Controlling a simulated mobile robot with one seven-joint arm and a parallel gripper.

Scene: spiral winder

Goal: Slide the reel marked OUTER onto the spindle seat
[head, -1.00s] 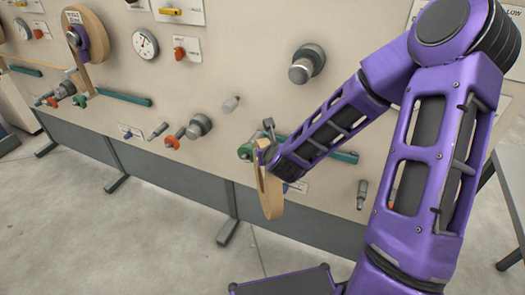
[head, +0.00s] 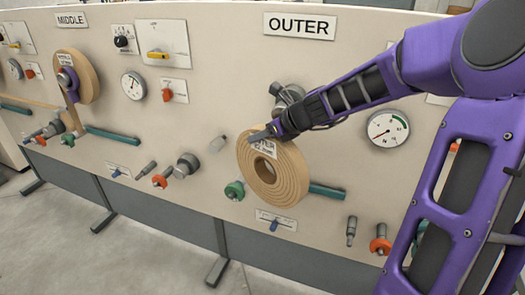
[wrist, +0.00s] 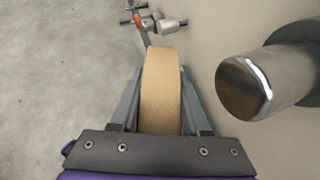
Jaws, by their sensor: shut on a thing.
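A tan wound reel (head: 288,172) with a round centre hole and a partly hidden white label is in my gripper (head: 262,135). The reel hangs in front of the panel, below and left of the metal spindle seat (head: 287,93), and is apart from it. My forearm hides part of the seat. In the wrist view, the reel (wrist: 161,90) stands edge-on between my two fingers, which press on its sides. The spindle's shiny round end (wrist: 243,87) is close by on the right. The OUTER sign (head: 299,26) is above on the panel.
A green-tipped fitting (head: 234,191) and a green bar (head: 328,192) flank the reel. A grey roller (head: 187,166) sticks out at left. A gauge (head: 388,129) is at right. Another reel (head: 88,80) hangs under MIDDLE. The floor in front is clear.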

